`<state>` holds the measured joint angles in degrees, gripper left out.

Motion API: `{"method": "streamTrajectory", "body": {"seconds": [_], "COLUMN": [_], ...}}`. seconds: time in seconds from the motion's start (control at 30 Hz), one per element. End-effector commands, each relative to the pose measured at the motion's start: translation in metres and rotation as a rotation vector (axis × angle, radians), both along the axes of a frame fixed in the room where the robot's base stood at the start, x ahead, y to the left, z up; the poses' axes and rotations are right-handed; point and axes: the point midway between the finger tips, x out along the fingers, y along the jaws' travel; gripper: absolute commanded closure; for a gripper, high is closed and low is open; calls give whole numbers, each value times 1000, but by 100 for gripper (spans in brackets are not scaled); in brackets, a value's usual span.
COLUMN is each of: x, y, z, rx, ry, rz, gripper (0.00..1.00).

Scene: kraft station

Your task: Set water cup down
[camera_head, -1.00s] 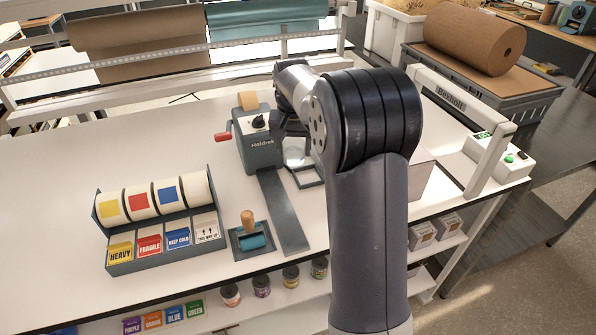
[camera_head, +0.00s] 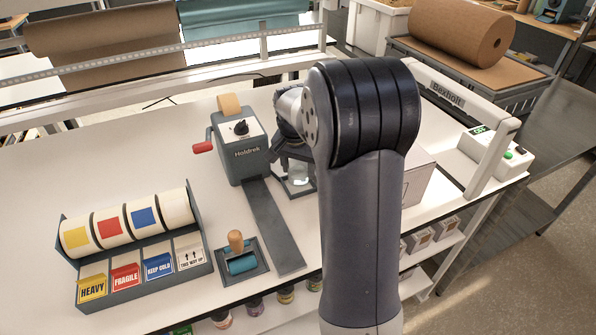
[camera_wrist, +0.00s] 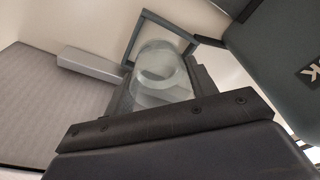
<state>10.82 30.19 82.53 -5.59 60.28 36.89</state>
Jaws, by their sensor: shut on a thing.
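The water cup (camera_wrist: 160,65) is clear and round, and it sits between the dark fingers of my gripper (camera_wrist: 158,92) in the wrist view. My gripper is shut on it. In the head view the cup (camera_head: 299,178) shows as a pale clear shape below my gripper (camera_head: 293,168), partly covered by it. A dark square frame (camera_wrist: 141,35) lies on the white table behind the cup in the wrist view. I cannot tell whether the cup's base touches the table.
The grey Holdrek tape dispenser (camera_head: 240,148) stands just left of my gripper, its flat strip (camera_head: 270,225) running forward. A blue roller (camera_head: 241,262) and a label rack (camera_head: 140,285) are further left. A pale box (camera_head: 417,180) stands right of my arm.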

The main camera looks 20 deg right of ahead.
Motion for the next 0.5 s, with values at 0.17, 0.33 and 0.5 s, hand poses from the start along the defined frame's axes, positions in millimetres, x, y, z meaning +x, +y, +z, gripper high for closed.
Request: {"method": "streamTrajectory", "body": {"seconds": [0.17, 0.33, 0.5], "x": [0, 0, 0], "y": [0, 0, 0], "z": [-17, -18, -21], "rx": [1, 0, 0], "ry": [1, -1, 0], "rz": [1, 0, 0], "gripper": [75, 75, 75]}}
